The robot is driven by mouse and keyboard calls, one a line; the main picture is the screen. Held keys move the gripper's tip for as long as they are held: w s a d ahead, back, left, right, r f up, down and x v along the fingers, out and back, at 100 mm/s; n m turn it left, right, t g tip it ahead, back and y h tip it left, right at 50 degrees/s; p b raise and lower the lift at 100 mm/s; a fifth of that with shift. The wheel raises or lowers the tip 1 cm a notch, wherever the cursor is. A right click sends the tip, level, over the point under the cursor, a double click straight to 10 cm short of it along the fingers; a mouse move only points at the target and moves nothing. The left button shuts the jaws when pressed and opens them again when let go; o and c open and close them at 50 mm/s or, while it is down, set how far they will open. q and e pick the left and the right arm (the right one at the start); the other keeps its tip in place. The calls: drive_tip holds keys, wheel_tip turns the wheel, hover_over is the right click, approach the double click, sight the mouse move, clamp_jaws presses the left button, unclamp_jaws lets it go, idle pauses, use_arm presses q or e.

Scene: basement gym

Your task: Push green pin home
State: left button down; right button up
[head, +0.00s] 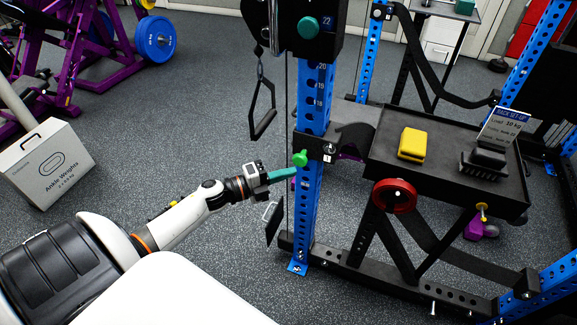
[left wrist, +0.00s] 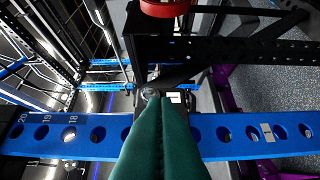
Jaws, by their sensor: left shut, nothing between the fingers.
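The green pin (head: 299,159) sticks out from the left side of the blue numbered upright (head: 312,115) in the head view, at the height of the black bracket. My left gripper (head: 294,171) has teal fingers, shut and empty, with the tips just below the pin, close to the upright. I cannot tell whether they touch it. In the left wrist view the closed fingers (left wrist: 160,102) point at the blue upright (left wrist: 240,133), and the pin cannot be made out, perhaps hidden by them. My right gripper is in neither view.
The floor at left is partly clear.

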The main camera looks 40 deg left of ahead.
sight(293, 159)
use_arm(q)
drive_tip(key=shift+w+a, duration=0.2)
drive_tip(key=shift+w, duration=0.4)
drive_tip(key=shift+w+a, duration=0.15)
drive_tip(key=shift+w, duration=0.4)
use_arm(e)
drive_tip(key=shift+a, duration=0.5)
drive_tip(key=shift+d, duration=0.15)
use_arm(q)
drive_tip(key=shift+w+f+b, duration=0.1)
drive_tip(key=shift+w+b, duration=0.2)
drive_tip(key=shift+w, duration=0.05)
drive_tip(key=shift+w+a+b, duration=0.3)
drive_tip(key=shift+w+b, duration=0.15)
drive_tip(key=shift+w, duration=0.45)
drive_tip(key=shift+r, duration=0.25)
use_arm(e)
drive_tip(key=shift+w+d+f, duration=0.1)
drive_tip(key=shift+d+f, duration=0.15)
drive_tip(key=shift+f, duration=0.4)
use_arm(q)
drive_tip(key=shift+a, duration=0.1)
